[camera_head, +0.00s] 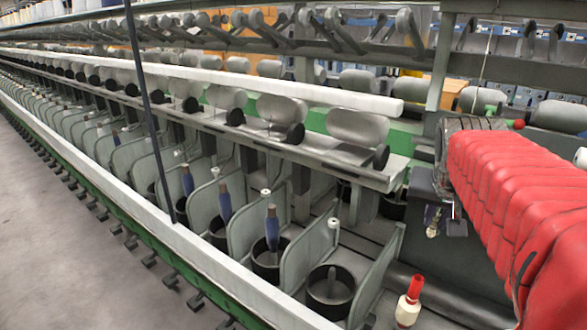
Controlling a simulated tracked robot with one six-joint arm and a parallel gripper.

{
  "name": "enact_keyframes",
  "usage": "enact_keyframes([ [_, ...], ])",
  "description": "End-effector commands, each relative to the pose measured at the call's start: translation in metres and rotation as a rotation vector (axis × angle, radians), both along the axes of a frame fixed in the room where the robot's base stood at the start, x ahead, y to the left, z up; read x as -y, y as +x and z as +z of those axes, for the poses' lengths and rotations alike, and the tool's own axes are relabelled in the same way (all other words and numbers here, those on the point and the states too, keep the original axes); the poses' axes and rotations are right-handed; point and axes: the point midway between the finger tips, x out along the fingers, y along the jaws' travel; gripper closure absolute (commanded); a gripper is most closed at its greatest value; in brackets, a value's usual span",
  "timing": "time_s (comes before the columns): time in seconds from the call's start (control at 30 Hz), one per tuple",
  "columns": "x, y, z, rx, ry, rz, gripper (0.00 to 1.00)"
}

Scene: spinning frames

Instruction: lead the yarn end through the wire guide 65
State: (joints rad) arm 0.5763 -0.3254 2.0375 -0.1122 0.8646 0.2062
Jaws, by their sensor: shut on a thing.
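My arm in its red sleeve comes in from the right. My gripper (433,217) hangs below the dark wrist at its far end, small and partly in shadow. It is shut on the yarn end, which is too fine to make out at the fingertips. A thin pale yarn (484,72) runs down from the top right and passes behind the wrist. Wire guide 65 cannot be told apart from the other small parts along the grey rail (335,165). A small pale bit shows just right of the fingertips, too small to name.
Grey divider plates (313,262) stand between dark spindle pots (330,290), several with blue bobbins (272,228). A cream bobbin with a red top (408,308) stands below my gripper. A white bar (300,90) and grey rollers (357,126) run above. Open floor (60,260) lies left.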

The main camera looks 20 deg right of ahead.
Motion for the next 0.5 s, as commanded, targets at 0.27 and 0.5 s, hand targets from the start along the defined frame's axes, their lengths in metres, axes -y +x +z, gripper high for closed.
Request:
enact_keyframes([
  [0.27, 0.011, 0.009, -0.007, 0.0, 0.001, -0.001, 0.96],
  [0.5, 0.021, 0.016, -0.013, -0.001, -0.001, -0.001, 0.96],
])
